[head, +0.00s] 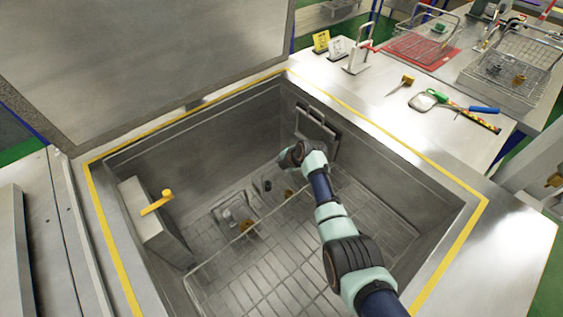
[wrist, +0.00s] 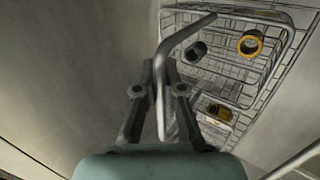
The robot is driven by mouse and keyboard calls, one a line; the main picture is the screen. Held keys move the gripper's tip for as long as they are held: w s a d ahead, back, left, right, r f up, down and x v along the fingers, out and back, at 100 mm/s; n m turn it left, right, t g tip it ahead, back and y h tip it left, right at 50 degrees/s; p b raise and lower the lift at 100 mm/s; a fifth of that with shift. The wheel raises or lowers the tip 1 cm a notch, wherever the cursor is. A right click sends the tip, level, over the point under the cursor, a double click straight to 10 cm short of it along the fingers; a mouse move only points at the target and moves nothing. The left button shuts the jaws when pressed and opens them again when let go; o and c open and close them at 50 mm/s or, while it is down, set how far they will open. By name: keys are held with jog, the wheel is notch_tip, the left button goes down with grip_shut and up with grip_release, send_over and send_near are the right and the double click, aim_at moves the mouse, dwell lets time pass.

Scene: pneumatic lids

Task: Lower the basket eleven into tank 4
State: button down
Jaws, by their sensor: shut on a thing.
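The tank (head: 290,90) is open, with a yellow line around its rim; no number on it is readable. My gripper (wrist: 163,72) is shut on the basket's bent metal handle (wrist: 188,32). In the head view the fingers are hidden by my wrist. No basket label is readable.
The raised lid (head: 160,60) stands behind the tank. The right bench holds loose tools, a red tray (head: 400,60) and another wire basket (head: 540,50).

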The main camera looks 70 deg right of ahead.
jog(key=shift+f+b, duration=0.65)
jog(key=shift+r, duration=0.1)
jog(key=c, duration=1.2)
grip_release()
